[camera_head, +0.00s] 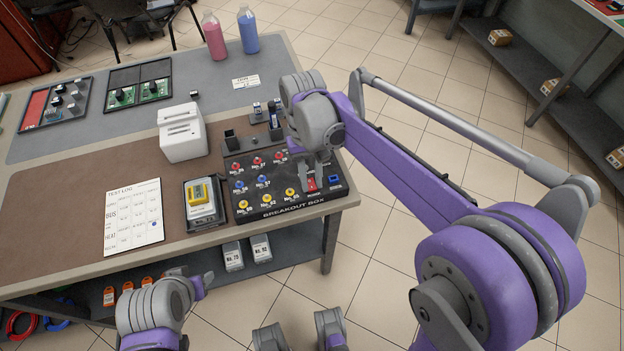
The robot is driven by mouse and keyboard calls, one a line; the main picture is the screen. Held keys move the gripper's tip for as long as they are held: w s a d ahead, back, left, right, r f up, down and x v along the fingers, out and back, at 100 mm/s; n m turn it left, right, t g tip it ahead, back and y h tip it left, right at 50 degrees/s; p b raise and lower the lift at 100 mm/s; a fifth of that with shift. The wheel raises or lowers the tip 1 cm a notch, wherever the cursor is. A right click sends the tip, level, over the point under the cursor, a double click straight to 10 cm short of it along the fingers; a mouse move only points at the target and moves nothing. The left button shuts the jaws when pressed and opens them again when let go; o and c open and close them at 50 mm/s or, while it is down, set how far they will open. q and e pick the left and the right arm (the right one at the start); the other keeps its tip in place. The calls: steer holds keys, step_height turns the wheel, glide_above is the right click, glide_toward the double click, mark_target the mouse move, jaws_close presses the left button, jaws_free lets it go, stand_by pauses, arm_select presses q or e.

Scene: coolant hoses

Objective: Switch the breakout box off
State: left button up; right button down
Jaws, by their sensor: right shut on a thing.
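The breakout box (270,205) is a black panel at the right front corner of the table. It has rows of red, blue and yellow sockets, a red power switch (310,184) and a blue socket at its right side. My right gripper (309,181) reaches down over the right part of the box and is shut on the red power switch. Its fingers partly cover the switch, so its on or off position cannot be read. My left gripper (205,283) is low in front of the table, away from the box; its jaws are too unclear to read.
Left of the box stand a tray with a yellow device (201,203), a white printer (183,133) and a test log sheet (133,215). Behind the box are small dark holders (257,113). Pink (214,37) and blue (248,30) bottles stand at the table's back edge.

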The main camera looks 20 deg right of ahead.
mark_target(311, 179)
steer(key=c, duration=0.7)
jaws_free()
steer(key=shift+r, duration=0.1)
steer(key=p+v, duration=0.1)
steer(key=v, duration=0.9)
steer(key=shift+w+r, duration=0.1)
steer(key=shift+r, duration=0.2)
steer(key=shift+d, duration=0.1)
steer(key=s+d+f+t+p, duration=0.1)
steer(key=s+d+t+p, duration=0.1)
steer(key=s, duration=0.3)
steer(key=s+d+f+t+p, duration=0.2)
steer(key=s+t, duration=0.1)
steer(key=s, duration=0.2)
steer(key=s+d+f+t+p, duration=0.2)
steer(key=s+t+p, duration=0.1)
steer(key=s, duration=0.3)
steer(key=shift+d+f, duration=0.15)
steer(key=shift+d, duration=0.15)
